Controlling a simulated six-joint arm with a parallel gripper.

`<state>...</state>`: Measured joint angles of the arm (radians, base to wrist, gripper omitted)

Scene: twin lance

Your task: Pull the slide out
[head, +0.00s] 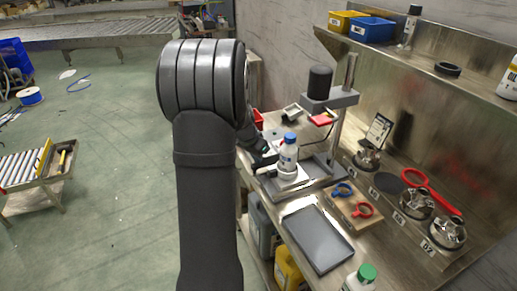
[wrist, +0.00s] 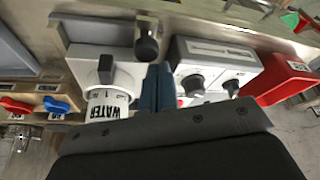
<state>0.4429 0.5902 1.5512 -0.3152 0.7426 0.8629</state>
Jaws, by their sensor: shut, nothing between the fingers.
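A white slide (head: 287,176) sits low on the grey press stand in the head view, and a white bottle with a blue cap (head: 288,152) stands on it. In the wrist view the white slide block (wrist: 128,74) is left of centre, with the bottle labelled WATER (wrist: 107,104) on it. A dark rounded knob (wrist: 146,46) shows just beyond my fingertips. My gripper (wrist: 157,84) is shut and empty, its fingers beside the slide block. In the head view my gripper (head: 263,157) is partly hidden by my arm, left of the bottle. I cannot tell whether it touches the slide.
A white box with black knobs (wrist: 212,68) and a red bin (wrist: 284,78) stand to the right in the wrist view. In the head view, the press column (head: 343,110) rises behind the bottle. A dark tray (head: 318,240) and a block with blue and red rings (head: 352,206) lie nearer.

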